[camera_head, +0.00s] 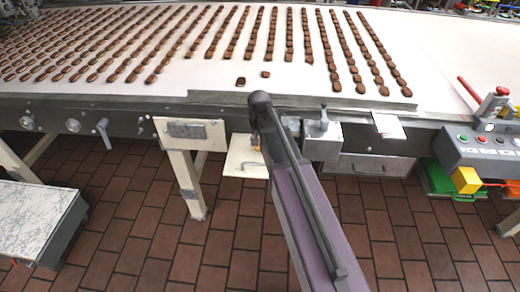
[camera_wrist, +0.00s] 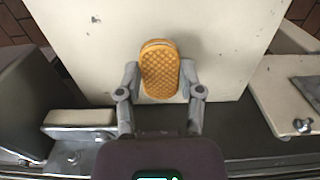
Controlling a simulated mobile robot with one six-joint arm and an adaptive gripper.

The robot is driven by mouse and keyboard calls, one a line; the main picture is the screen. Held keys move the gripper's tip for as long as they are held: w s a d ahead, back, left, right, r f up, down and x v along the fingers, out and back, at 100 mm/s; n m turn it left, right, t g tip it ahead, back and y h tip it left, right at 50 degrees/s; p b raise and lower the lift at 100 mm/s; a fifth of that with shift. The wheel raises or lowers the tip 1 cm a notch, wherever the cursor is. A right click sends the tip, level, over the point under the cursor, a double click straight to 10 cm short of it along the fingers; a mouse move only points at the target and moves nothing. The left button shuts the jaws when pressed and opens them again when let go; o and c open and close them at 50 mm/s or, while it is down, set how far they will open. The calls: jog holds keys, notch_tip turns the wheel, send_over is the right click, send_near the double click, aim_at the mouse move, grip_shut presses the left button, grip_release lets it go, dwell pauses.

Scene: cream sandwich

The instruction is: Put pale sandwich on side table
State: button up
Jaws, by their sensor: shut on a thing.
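The pale sandwich (camera_wrist: 160,72) is a golden-orange oval biscuit with a patterned face. My gripper (camera_wrist: 159,68) is shut on it, one finger at each long side, in the wrist view. It is in front of a cream panel (camera_wrist: 88,40), and I cannot tell whether it touches the panel. In the head view my arm hides most of the gripper, and only a bit of orange shows beside a cream shelf (camera_head: 241,166) below the conveyor's edge. A low table with a white marbled top (camera_head: 35,218), likely the side table, stands at the lower left, apart from my gripper.
The white conveyor (camera_head: 440,50) carries many rows of brown biscuits (camera_head: 270,40). A metal box (camera_head: 322,140) and a drawer (camera_head: 368,165) hang under its front edge. A control box (camera_head: 485,145) is at the right. Brick floor (camera_head: 130,210) lies open between conveyor and low table.

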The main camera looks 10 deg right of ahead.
jog(key=shift+f+b, duration=0.6)
jog(key=shift+f, duration=0.4)
jog(key=shift+f, duration=0.15)
jog(key=o, duration=0.8)
jog(key=shift+r, duration=0.2)
notch_tip(320, 180, up, 12)
jog(key=p, duration=1.2)
